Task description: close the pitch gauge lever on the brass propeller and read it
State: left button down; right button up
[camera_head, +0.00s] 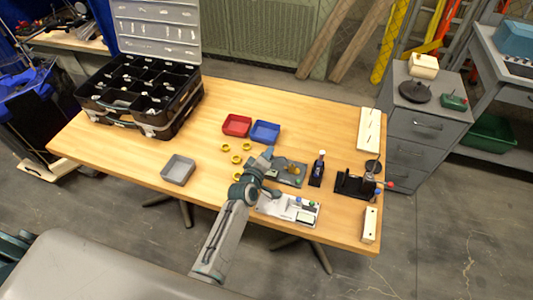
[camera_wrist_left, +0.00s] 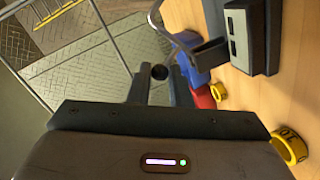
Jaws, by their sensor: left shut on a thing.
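The brass propeller (camera_head: 294,168) sits on a dark gauge fixture (camera_head: 291,180) near the middle of the table; it is small in the head view. My left gripper (camera_head: 269,155) is beside the fixture's left side. In the left wrist view, the gripper (camera_wrist_left: 158,85) is shut on a dark round knob (camera_wrist_left: 160,71), which appears to be the end of the pitch gauge lever. The gauge's reading cannot be made out. My right gripper is out of view.
Yellow rings (camera_head: 236,160) lie left of the gripper. Red (camera_head: 237,125) and blue (camera_head: 265,132) trays stand behind it. A dark bottle (camera_head: 317,168) and a black stand (camera_head: 351,186) are right of the fixture. A white tray (camera_head: 286,214) lies in front. The left table front holds a grey tray (camera_head: 178,169).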

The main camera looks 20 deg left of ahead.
pick_arm(q)
jog(key=shift+d, duration=0.15)
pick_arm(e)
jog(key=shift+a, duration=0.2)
